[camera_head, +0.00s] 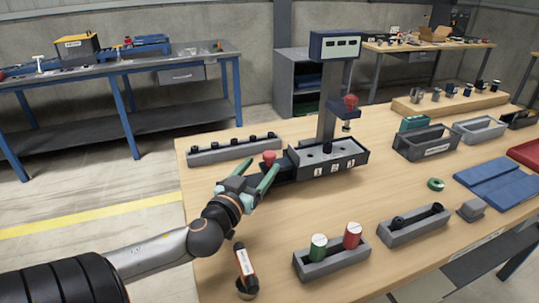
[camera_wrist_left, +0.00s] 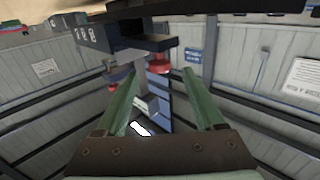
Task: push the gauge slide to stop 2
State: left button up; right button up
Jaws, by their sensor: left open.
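The gauge stand has a grey base (camera_head: 330,159) with stop labels 1, 2 and 3 on its front, a column and a display on top. A red knob (camera_head: 269,157) sits on the dark slide (camera_head: 278,173) at the base's left end, outside the labelled stops. My left gripper (camera_head: 263,167) is open, with its green fingers beside the knob; I cannot tell whether they touch it. In the left wrist view, the fingers (camera_wrist_left: 159,75) are spread, and the labelled base (camera_wrist_left: 95,36) is at upper left. My right gripper is not in view.
A grey rack with dark pegs (camera_head: 234,149) lies behind my left gripper. A grey holder (camera_head: 333,263) with green and red cylinders is near the front edge. Bare tabletop lies between.

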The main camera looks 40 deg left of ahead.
aim_at(267, 160)
pick_arm(q)
jog(key=shift+x, duration=2.95)
jog(key=shift+c, duration=0.3)
grip_shut()
